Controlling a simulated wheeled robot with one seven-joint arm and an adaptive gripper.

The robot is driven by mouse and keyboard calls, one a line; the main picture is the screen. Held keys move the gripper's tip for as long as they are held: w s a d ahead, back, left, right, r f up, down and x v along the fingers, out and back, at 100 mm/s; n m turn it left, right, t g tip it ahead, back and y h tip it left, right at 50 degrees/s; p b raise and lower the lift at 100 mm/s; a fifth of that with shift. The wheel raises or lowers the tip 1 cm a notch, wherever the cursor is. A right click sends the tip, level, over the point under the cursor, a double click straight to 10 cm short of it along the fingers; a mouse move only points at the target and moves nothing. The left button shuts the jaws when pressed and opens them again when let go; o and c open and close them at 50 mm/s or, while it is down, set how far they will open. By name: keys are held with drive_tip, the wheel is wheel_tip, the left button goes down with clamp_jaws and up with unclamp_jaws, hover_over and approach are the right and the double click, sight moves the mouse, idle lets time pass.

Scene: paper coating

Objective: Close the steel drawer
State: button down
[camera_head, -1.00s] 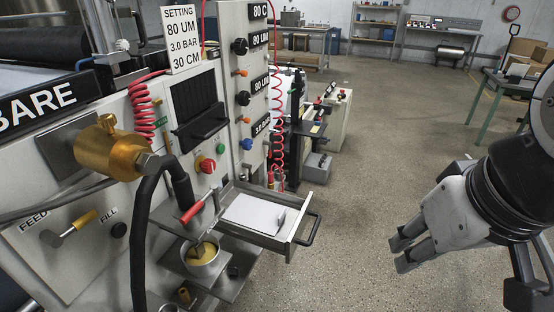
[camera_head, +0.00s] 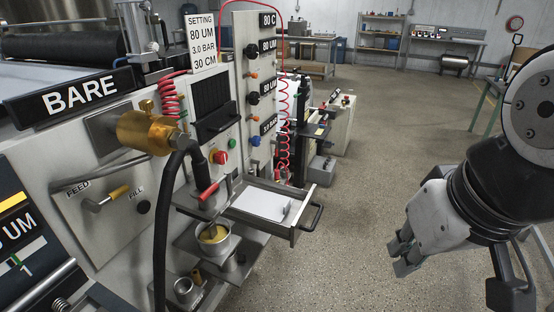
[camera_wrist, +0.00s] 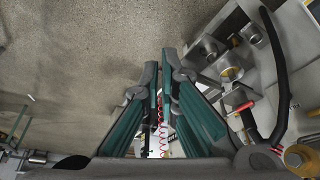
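The steel drawer (camera_head: 252,227) is pulled out from the front of the white machine in the head view. Nothing is held. The drawer is not clearly visible in the wrist view; the fingers may cover it.
A metal cup (camera_head: 213,240) with yellow contents stands on a bracket just left of the drawer. A black hose (camera_head: 170,225) and brass fitting (camera_head: 150,130) stick out nearby. A red coiled hose (camera_head: 284,120) hangs behind the drawer. The floor (camera_head: 350,220) right of the handle is clear.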

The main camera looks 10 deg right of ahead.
drive_tip(key=w+a+f+m+g+y+b, duration=0.1)
drive_tip(key=w+f+m+y+b, duration=0.2)
drive_tip(key=w+f+m, duration=0.6)
drive_tip(key=w+a+f+m+g+y+b, duration=0.1)
drive_tip(key=w+f+m+y+b, duration=0.35)
drive_tip(key=w, duration=0.75)
drive_tip(key=w+d+f+m+t+b, duration=0.1)
drive_tip(key=w+d+f+m, duration=0.2)
drive_tip(key=w+f, duration=0.35)
drive_tip(key=w+d+f+m+t+b, duration=0.1)
drive_tip(key=w+d+f+m, duration=0.25)
drive_tip(key=f, duration=0.55)
drive_tip(key=w+d+f+m+t+b, duration=0.1)
drive_tip(key=w+d+f+m, duration=0.25)
drive_tip(key=f, duration=0.45)
approach(295, 241)
wheel_tip(295, 241, down, 3)
drive_tip(key=d, duration=0.1)
drive_tip(key=shift+y, duration=0.45)
drive_tip(key=shift+w+a+f+b, duration=0.25)
drive_tip(key=shift+w+a, duration=0.3)
drive_tip(key=shift+a, duration=0.35)
drive_tip(key=shift+w+a+f+b, duration=0.15)
drive_tip(key=shift+w+a+b, duration=0.1)
drive_tip(key=shift+w+a, duration=0.5)
drive_tip(key=shift+s+a, duration=0.15)
drive_tip(key=shift+s, duration=0.05)
